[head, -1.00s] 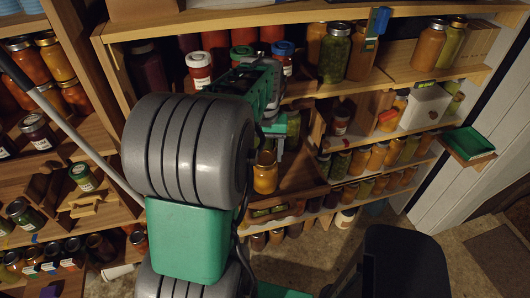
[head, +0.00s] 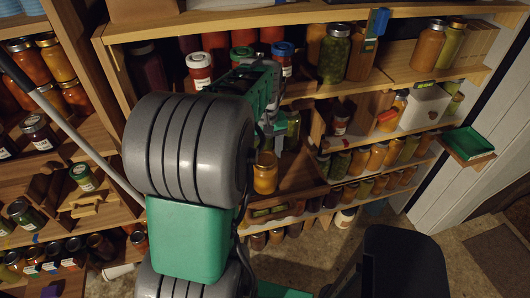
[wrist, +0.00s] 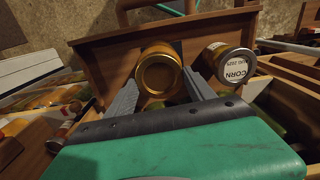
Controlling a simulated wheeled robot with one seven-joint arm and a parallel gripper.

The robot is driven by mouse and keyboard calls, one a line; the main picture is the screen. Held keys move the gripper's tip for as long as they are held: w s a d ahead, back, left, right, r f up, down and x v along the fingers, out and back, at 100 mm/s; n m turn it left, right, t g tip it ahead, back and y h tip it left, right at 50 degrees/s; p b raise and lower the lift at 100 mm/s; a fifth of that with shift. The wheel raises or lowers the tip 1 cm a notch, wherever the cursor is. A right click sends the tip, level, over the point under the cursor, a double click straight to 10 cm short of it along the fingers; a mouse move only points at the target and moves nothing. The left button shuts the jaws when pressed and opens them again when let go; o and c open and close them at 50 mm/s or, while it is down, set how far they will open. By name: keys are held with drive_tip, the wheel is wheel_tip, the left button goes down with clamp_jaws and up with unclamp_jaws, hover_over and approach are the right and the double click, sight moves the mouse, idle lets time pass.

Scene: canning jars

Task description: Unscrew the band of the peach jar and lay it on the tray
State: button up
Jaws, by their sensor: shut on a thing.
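The peach jar (head: 265,177) is an orange-filled jar standing upright on the wooden shelf, just below my gripper in the head view. In the wrist view its round golden band (wrist: 159,75) lies between my grey fingers. My gripper (wrist: 162,86) is shut on this band; the exact contact is partly hidden by the fingers and the green palm. In the head view my gripper (head: 270,143) is largely hidden behind my own arm. A green tray (head: 468,143) sits on a wooden bracket at the far right, and looks empty.
A wooden board (wrist: 105,58) stands behind the peach jar. Filled shelves surround the arm; a white box (head: 425,107) stands to the right. Open floor shows toward the green tray.

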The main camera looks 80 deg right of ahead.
drive_tip(key=n, duration=0.4)
drive_tip(key=shift+w, duration=0.1)
drive_tip(key=shift+n, duration=0.3)
drive_tip(key=n+p, duration=0.1)
drive_tip(key=n, duration=0.3)
drive_tip(key=shift+a+n, duration=0.1)
drive_tip(key=shift+n, duration=0.2)
drive_tip(key=n, duration=0.4)
drive_tip(key=shift+a+n, duration=0.15)
drive_tip(key=shift+n, duration=0.15)
